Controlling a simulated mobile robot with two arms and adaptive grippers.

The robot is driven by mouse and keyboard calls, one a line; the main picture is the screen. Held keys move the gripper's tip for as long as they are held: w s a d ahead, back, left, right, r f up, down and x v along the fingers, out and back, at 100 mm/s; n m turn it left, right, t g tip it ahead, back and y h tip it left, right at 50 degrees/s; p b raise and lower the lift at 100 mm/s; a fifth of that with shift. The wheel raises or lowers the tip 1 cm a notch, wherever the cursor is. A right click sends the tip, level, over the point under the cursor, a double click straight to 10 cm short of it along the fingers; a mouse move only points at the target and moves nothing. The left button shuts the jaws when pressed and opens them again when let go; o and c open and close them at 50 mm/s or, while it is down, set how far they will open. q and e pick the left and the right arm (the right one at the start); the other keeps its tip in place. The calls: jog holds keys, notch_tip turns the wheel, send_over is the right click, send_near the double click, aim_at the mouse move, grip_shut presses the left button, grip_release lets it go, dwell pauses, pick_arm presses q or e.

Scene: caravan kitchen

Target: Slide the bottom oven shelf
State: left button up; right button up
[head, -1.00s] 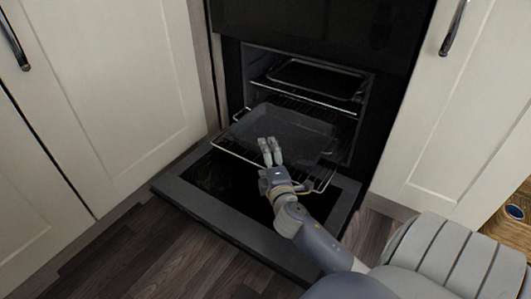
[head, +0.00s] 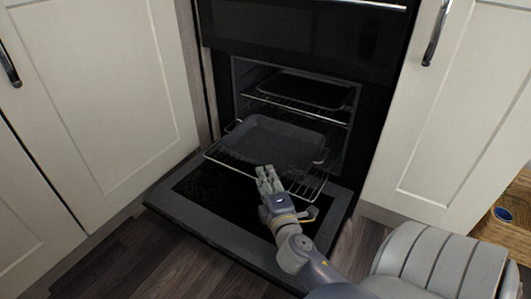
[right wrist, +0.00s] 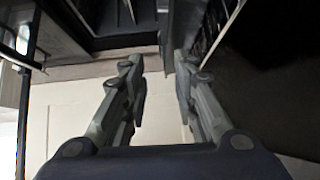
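The bottom oven shelf (head: 230,167) is a wire rack that sticks partly out of the oven over the lowered door. A dark baking tray (head: 275,142) lies on it. My right gripper (head: 266,171) is at the front edge of the shelf, right of its middle, with its fingers pointing toward the oven. The right wrist view shows the fingers (right wrist: 157,72) apart with nothing clearly held between them. Whether a finger touches the shelf's front wire cannot be told. My left gripper is not in view.
The oven door (head: 192,212) is folded down flat in front. An upper shelf with another tray (head: 303,90) is inside the oven. White cabinets stand on the left (head: 95,100) and right (head: 440,130).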

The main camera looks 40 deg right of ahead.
jog(key=shift+f+v, duration=0.25)
jog(key=shift+v, duration=0.95)
jog(key=shift+a, duration=0.1)
jog(key=shift+w, duration=0.1)
